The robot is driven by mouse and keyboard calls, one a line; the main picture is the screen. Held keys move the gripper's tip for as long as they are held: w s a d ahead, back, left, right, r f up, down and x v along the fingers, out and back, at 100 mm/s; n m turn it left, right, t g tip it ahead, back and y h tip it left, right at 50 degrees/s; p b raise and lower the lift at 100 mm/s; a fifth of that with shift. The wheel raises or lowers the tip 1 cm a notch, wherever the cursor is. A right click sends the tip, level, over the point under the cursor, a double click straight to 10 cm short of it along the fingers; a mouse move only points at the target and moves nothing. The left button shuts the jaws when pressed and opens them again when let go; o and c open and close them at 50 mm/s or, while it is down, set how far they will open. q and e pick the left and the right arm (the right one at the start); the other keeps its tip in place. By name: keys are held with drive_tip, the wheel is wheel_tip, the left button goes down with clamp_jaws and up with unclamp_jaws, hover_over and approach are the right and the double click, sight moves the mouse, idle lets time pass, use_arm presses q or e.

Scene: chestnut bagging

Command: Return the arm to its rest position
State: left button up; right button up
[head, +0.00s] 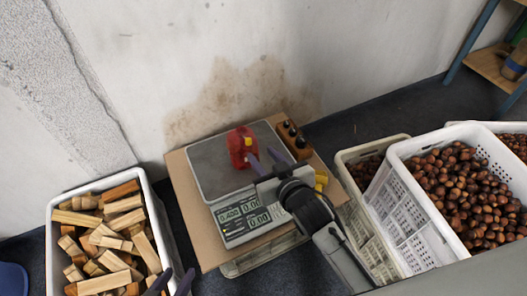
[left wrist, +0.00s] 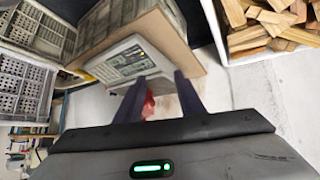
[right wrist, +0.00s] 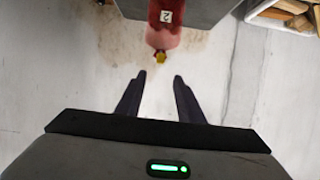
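My right gripper (head: 266,161) is open just in front of a red bag (head: 237,148) on the scale's grey plate (head: 212,172). In the right wrist view the fingers (right wrist: 156,78) are apart and empty; the red bag (right wrist: 164,38), with a "2" label and a yellow tip, lies beyond the fingertips, apart from them. My left gripper (head: 176,281) shows only as fingertips at the bottom edge, by the wood crate. In the left wrist view its fingers (left wrist: 159,75) are open and nothing is seen held. Part of the red bag (left wrist: 148,106) shows between them, farther off.
The scale (head: 245,222) stands on a cardboard sheet (head: 184,200), with a wooden block of weights (head: 293,139) beside it. A white crate (head: 52,235) of wood pieces is at left. White crates (head: 405,190) of chestnuts are at right. A wall (head: 200,60) stands behind.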

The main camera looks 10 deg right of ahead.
drive_tip(key=shift+f, duration=0.1)
idle(0.4)
drive_tip(key=s+d+f+g+p, duration=0.2)
drive_tip(key=s+p, duration=0.2)
drive_tip(key=s, duration=0.7)
drive_tip(key=s+d+f+g+p, duration=0.2)
drive_tip(key=s+p, duration=0.2)
drive_tip(key=s, duration=0.7)
drive_tip(key=shift+d+f+g, duration=0.15)
drive_tip(key=shift+d+g, duration=0.25)
